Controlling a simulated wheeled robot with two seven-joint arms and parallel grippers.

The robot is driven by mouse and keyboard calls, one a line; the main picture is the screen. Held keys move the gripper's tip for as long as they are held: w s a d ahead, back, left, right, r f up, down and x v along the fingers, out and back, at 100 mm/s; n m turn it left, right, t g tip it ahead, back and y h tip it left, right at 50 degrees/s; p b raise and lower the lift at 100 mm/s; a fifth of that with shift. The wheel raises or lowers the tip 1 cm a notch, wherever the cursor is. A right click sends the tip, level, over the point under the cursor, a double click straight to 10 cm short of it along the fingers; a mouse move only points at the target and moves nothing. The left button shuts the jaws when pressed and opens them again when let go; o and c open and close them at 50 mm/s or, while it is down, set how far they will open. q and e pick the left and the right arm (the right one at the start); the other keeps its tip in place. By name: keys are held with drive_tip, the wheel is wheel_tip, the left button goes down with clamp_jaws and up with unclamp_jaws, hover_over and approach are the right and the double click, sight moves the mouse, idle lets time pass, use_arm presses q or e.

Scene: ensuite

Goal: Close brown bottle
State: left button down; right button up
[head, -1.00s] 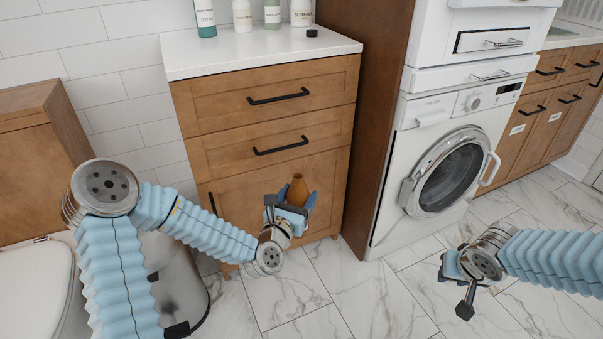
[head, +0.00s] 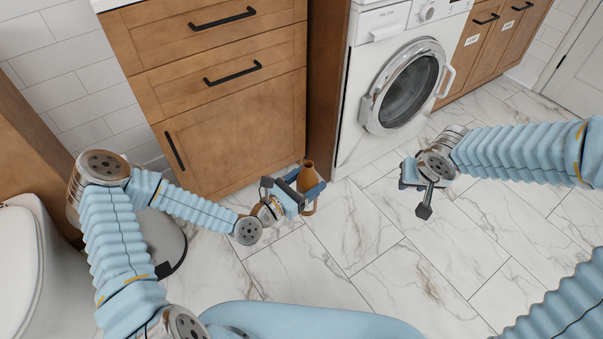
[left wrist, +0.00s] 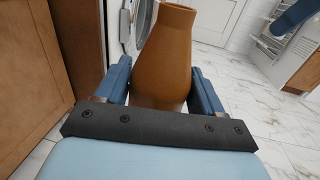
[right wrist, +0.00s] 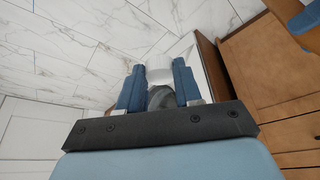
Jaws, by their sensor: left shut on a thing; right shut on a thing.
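The brown bottle (head: 309,178) is upright in my left gripper (head: 302,192), in front of the wooden cabinet's right end. In the left wrist view the bottle (left wrist: 165,55) stands between both fingers, narrowing to an open-looking neck with no cap visible on it. My right gripper (head: 410,176) is to the right of the bottle, in front of the washing machine and apart from the bottle.
The wooden drawer cabinet (head: 235,125) stands behind my left gripper. The washing machine (head: 345,120) stands to its right, its door shut. A toilet (head: 30,250) and a partly hidden metal bin (head: 165,240) are at the left. The marble floor (head: 370,240) between the grippers is clear.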

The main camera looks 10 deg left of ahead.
drive_tip(key=w+a+r+n+y, duration=0.2)
drive_tip(key=w+a+n, duration=0.2)
drive_tip(key=a+n, duration=0.2)
wheel_tip(320, 180, up, 6)
drive_tip(key=n+g+y, duration=0.2)
drive_tip(key=n+g, duration=0.4)
drive_tip(key=n, duration=1)
hover_over(311, 164)
drive_tip(key=shift+f, duration=0.2)
drive_tip(key=shift+f, duration=0.15)
drive_tip(key=shift+f, duration=1.85)
